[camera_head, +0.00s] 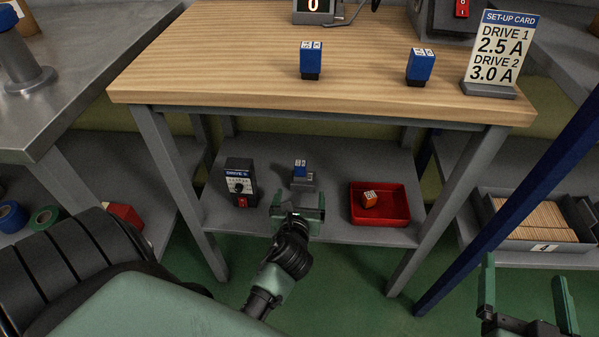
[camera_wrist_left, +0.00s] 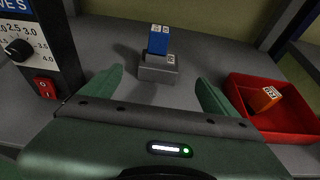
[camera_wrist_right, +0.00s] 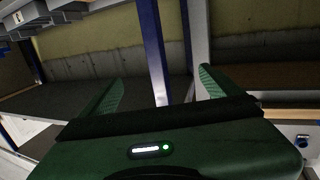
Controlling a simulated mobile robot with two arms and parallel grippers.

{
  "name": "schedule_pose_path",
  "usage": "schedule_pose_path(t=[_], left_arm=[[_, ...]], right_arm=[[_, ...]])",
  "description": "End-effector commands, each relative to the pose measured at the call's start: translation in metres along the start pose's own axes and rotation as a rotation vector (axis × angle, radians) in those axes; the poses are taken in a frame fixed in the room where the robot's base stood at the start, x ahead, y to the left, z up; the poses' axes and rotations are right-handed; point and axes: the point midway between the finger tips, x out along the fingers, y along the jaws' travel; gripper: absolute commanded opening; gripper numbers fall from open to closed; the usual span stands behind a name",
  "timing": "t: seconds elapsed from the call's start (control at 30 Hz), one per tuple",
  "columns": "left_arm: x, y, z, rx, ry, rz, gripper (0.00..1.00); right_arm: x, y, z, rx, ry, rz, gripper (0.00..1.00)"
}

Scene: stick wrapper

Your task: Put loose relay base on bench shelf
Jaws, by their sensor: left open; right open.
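A grey relay base (camera_head: 303,184) stands on the grey lower shelf (camera_head: 235,217) under the wooden bench, with a blue block (camera_head: 300,166) upright in it. In the left wrist view the base (camera_wrist_left: 158,70) and blue block (camera_wrist_left: 158,40) are ahead, between the lines of my fingers. My left gripper (camera_head: 297,203) is open and empty, just on the near side of the base and apart from it. My right gripper (camera_head: 525,283) is open and empty at the lower right, away from the bench. The right wrist view shows no relay base.
On the lower shelf, a dark drive box (camera_head: 240,182) with a dial stands left, and a red tray (camera_head: 385,215) with an orange block (camera_head: 370,199) lies right. Two blue blocks (camera_head: 311,58) (camera_head: 419,66) and a set-up card (camera_head: 500,50) stand on the bench top. Bench legs flank the shelf.

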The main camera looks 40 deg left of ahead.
Motion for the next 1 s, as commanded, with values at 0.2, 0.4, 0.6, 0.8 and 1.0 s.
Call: schedule_pose_path(t=[0.2,0.4,0.6,0.8,1.0], left_arm=[[-0.007,0.0,0.0,-0.009,0.0,-0.002,0.9],[-0.02,-0.017,0.016,-0.358,-0.003,-0.091,0.9],[-0.061,-0.06,0.052,-1.165,0.12,-0.308,0.9],[-0.12,-0.103,0.086,-1.967,0.466,-0.463,0.9],[-0.173,-0.13,0.111,-2.516,0.886,-0.45,0.9]], right_arm=[[-0.002,0.002,0.01,-0.001,-0.052,0.003,0.93],[-0.002,0.002,0.01,-0.001,-0.051,0.003,0.93],[-0.002,0.002,0.01,-0.001,-0.05,0.003,0.93],[-0.002,0.002,0.01,-0.001,-0.05,0.004,0.93],[-0.002,0.002,0.01,-0.001,-0.049,0.004,0.93]])
